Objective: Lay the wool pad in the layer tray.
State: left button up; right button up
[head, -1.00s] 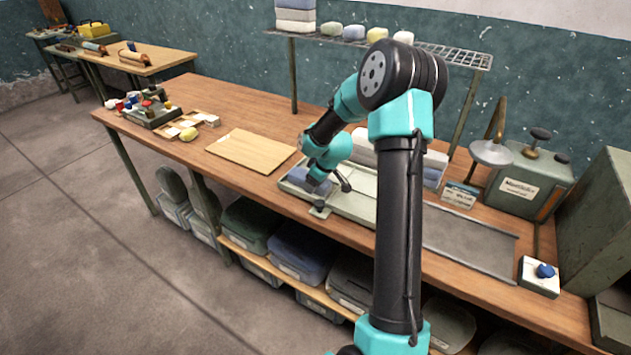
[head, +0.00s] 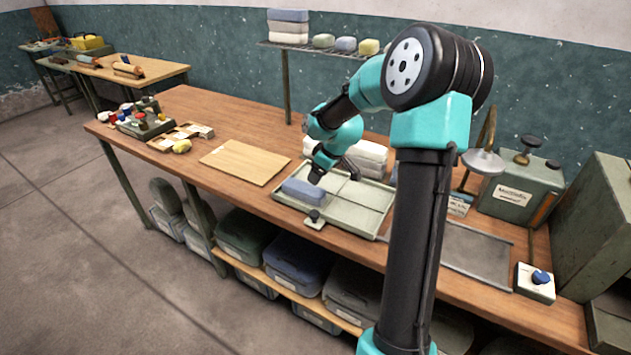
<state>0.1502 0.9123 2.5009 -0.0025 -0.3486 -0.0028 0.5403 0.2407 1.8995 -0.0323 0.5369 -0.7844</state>
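The layer tray (head: 372,222) is a pale green, shallow tray with dividers on the bench. A blue-grey pad (head: 303,191) lies flat in its left part; no label tells whether it is the wool one. My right gripper (head: 335,176) is just above and beside the pad's right end, its dark fingers spread apart with nothing seen between them. One fingertip is close to the pad; whether it touches is unclear. My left gripper is out of view.
White and grey pads (head: 369,152) are stacked behind the tray. A wooden board (head: 245,163) lies to its left, a grey metal sheet (head: 478,256) to its right. A wire shelf (head: 312,48) holding pads stands behind.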

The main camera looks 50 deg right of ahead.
jog(key=shift+v, duration=0.8)
jog(key=shift+w, duration=0.1)
